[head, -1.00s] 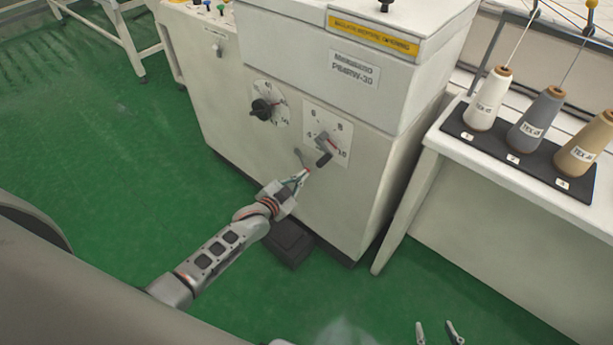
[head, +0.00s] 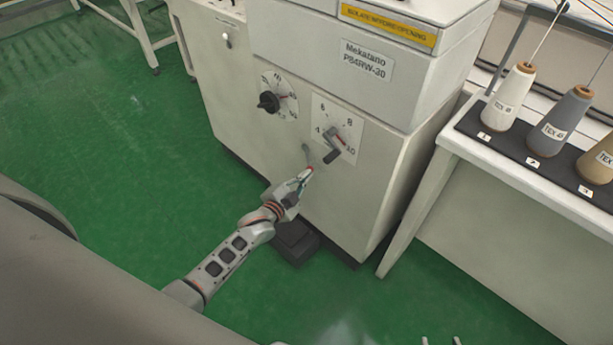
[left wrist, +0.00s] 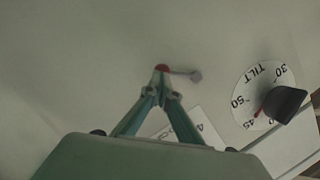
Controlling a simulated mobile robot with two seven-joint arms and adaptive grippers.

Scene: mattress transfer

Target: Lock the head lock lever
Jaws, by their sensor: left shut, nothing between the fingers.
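A small grey lever (head: 307,153) sticks out of the machine's front panel, between the two dials. It also shows in the left wrist view as a thin stem with a grey knob (left wrist: 195,76). My left gripper (head: 309,170) is shut and empty, its red tips just below the lever in the head view. In the left wrist view the joined tips (left wrist: 162,69) lie at the stem's end away from the knob; I cannot tell whether they touch it. My right gripper (head: 440,341) shows only two separate fingertips at the bottom edge, far from the machine.
A black block (head: 295,241) sits on the floor at the machine's base. A table with yarn cones (head: 506,100) stands right. Green floor (head: 100,150) is open at left.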

